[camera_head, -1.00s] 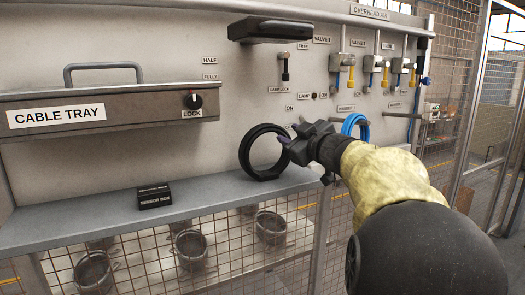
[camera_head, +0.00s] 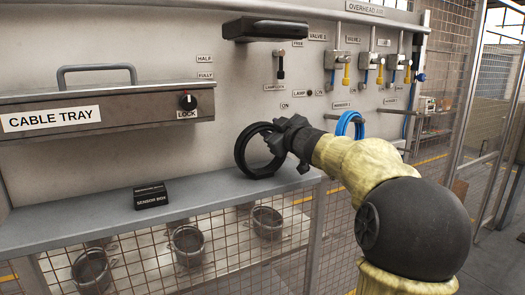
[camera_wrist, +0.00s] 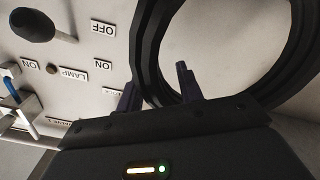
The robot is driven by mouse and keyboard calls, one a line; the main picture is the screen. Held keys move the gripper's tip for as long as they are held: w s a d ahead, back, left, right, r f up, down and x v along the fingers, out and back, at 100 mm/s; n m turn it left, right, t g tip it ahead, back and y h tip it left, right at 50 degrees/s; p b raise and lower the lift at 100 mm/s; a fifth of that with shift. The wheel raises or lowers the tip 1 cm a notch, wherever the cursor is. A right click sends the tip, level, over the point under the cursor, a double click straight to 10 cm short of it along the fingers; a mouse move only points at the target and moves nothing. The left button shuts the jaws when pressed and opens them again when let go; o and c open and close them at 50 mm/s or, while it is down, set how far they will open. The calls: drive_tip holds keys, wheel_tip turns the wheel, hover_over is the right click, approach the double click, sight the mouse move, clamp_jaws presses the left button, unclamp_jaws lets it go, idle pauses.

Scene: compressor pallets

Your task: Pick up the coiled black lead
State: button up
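The coiled black lead (camera_head: 241,150) stands upright as a ring on the grey shelf, against the panel. My gripper (camera_head: 283,140) is at the right side of the ring. In the wrist view, the two dark fingers of my gripper (camera_wrist: 158,90) are spread apart. The thick black band of the lead (camera_wrist: 149,60) passes between them, one finger outside the ring and one inside its opening. I cannot tell whether either finger touches the band. The lead still rests on the shelf.
A black sensor box (camera_head: 151,196) lies on the shelf (camera_head: 80,222) to the left. The cable tray (camera_head: 100,113) juts out above it. A blue coil (camera_head: 343,123) hangs on a peg to the right. Valves and hoses line the panel. Mesh and round baskets are below.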

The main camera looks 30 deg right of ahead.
drive_tip(key=shift+w, duration=0.1)
idle(0.4)
clamp_jaws()
drive_tip(key=shift+w, duration=0.1)
drive_tip(key=shift+r, duration=0.15)
wheel_tip(320, 180, up, 10)
drive_tip(key=p, duration=0.5)
idle(0.3)
